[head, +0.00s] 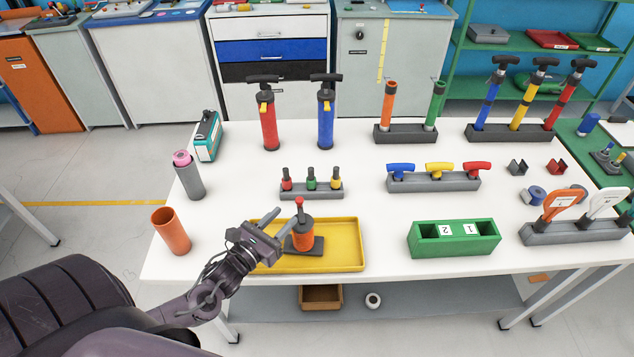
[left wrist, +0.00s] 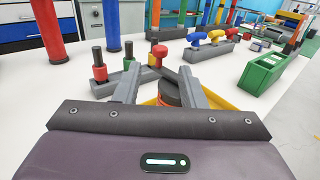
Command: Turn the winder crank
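The winder stands in a yellow tray (head: 345,259) at the front of the white table. It has an orange drum (head: 302,236) on a dark base, and a crank on top with an upright red knob (head: 299,202). My left gripper (head: 286,219) is open just left of the drum, its fingers pointing toward the crank. In the left wrist view, the red knob (left wrist: 159,51) and the crank arm show between and beyond the parted fingers (left wrist: 161,72). The drum is partly hidden there by the fingers. I cannot tell whether a finger touches the crank. My right gripper is not in view.
An orange tube (head: 171,232) stands left of my left wrist. A holder with small knobbed pegs (head: 311,191) sits behind the tray. A green box (head: 454,238) stands to its right, with bare table between. Red and blue pumps (head: 326,118) stand farther back.

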